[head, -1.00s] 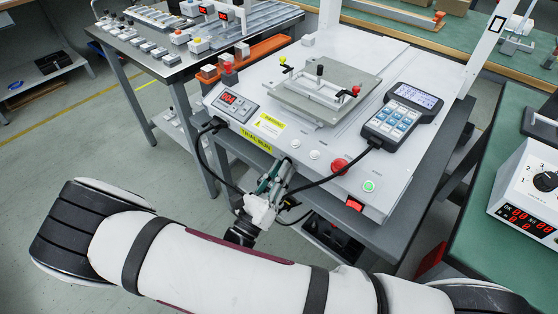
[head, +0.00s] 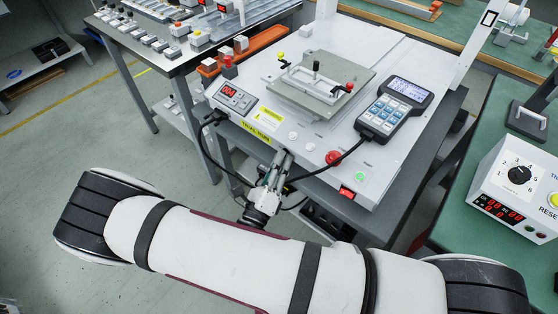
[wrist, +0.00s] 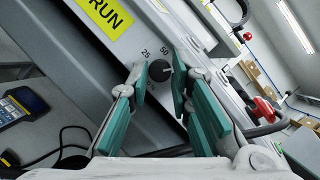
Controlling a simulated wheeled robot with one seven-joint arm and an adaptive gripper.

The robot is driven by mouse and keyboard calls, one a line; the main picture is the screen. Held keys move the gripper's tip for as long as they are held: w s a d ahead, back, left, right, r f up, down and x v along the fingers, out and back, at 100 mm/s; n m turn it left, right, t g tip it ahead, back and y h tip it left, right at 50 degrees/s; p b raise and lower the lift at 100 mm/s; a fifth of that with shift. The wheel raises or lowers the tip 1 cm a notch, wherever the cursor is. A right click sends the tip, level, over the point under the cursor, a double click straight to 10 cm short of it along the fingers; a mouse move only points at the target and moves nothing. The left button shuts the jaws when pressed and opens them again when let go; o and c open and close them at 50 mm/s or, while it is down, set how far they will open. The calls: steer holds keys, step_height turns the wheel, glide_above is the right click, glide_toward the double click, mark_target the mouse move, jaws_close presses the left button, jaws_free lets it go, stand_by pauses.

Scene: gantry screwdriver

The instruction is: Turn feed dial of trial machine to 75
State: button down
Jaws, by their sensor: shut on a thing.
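The trial machine (head: 300,133) is a white bench unit with a yellow "TRIAL RUN" label (head: 256,131) on its front. That label shows partly in the wrist view (wrist: 106,16). The feed dial (wrist: 160,70) is a small black round knob on the grey front face, with 25 and 50 printed beside it. My gripper (wrist: 160,73) is shut on the dial, a teal-padded finger on each side. The right finger hides part of the scale. I cannot clearly read where the dial points. In the head view my gripper (head: 282,155) is at the machine's front edge and hides the dial.
A keypad pendant (head: 395,109) lies on the machine's right, its black cable running near my gripper. A control box (head: 518,185) stands on the right bench.

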steer(key=c, duration=1.5)
jaws_free()
steer(key=shift+o, duration=0.2)
steer(key=v, duration=1.2)
